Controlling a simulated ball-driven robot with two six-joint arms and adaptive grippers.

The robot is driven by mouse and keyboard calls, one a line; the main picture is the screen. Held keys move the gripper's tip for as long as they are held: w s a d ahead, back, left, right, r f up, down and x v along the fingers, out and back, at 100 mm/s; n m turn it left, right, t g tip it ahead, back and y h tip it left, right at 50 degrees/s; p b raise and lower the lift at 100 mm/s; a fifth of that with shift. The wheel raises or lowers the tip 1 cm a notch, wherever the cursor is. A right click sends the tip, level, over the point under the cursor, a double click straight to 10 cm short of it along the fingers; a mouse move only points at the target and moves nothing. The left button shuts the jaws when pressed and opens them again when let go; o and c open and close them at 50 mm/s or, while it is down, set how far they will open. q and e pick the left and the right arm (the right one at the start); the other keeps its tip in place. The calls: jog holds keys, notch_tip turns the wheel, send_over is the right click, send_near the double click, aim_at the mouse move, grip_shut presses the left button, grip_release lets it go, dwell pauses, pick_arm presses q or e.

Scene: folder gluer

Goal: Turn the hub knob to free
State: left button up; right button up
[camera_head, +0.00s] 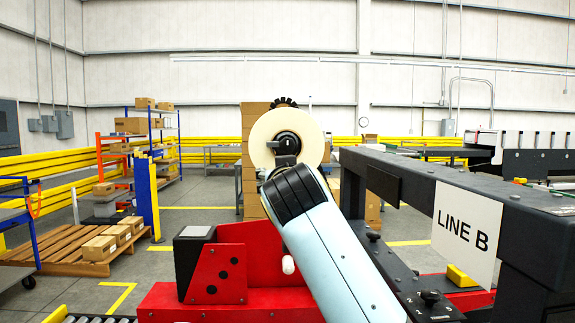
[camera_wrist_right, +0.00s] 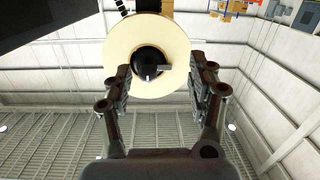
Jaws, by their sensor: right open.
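The hub knob (camera_head: 286,142) is a black knob with a pale bar, at the centre of a cream roll (camera_head: 264,128). In the right wrist view the hub knob (camera_wrist_right: 150,66) shows dark with a small light grey pointer, in the middle of the roll (camera_wrist_right: 121,38). My right gripper (camera_wrist_right: 160,70) is open, with one finger on each side of the knob and visible gaps to it. Whether the fingertips reach the knob's depth is unclear. In the head view my right arm comes from below and its wrist hides part of the gripper. My left gripper is not in view.
A dark machine frame with a "LINE B" sign (camera_head: 463,233) stands to the right of my arm. A red machine housing (camera_head: 222,275) is below the roll. Stacked brown cartons (camera_head: 252,180) stand behind it. Shelves and a pallet (camera_head: 75,255) are far left.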

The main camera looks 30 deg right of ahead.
jog(key=m+h, duration=0.1)
send_near(288, 144)
jog(key=p+x, duration=0.3)
jog(key=x, duration=0.4)
jog(key=shift+w+d, duration=0.2)
jog(key=shift+w, duration=0.1)
jog(key=shift+w+d+f, duration=0.1)
jog(key=shift+w+d, duration=0.2)
jog(key=shift+w, duration=0.15)
jog(key=shift+t, duration=0.3)
jog(key=c, duration=1.1)
